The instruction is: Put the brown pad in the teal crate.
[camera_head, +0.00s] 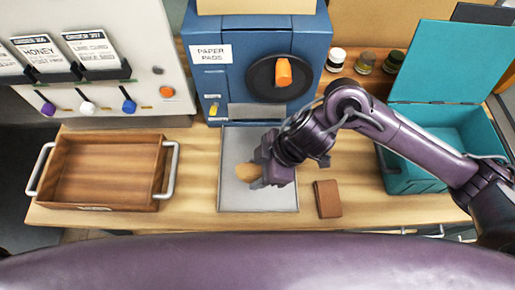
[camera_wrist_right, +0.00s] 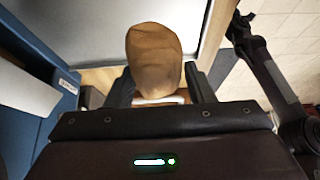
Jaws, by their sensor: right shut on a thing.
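A flat, rectangular brown pad (camera_head: 328,198) lies on the wooden counter, just right of the grey tray. My right gripper (camera_head: 259,172) is over the grey tray, left of the pad. It is shut on a rounded light-brown thing (camera_head: 246,172), which also shows between the fingers in the right wrist view (camera_wrist_right: 154,60). I cannot tell exactly what this thing is. The teal crate (camera_head: 402,182) stands at the right with its lid (camera_head: 450,62) raised at the back. My right arm crosses in front of the crate and hides part of it. My left gripper is not in view.
The grey tray (camera_head: 232,204) sits before the blue paper pads machine (camera_head: 222,88). An empty wooden crate (camera_head: 105,142) with metal handles stands at the left. Several small jars (camera_head: 365,62) stand behind my arm.

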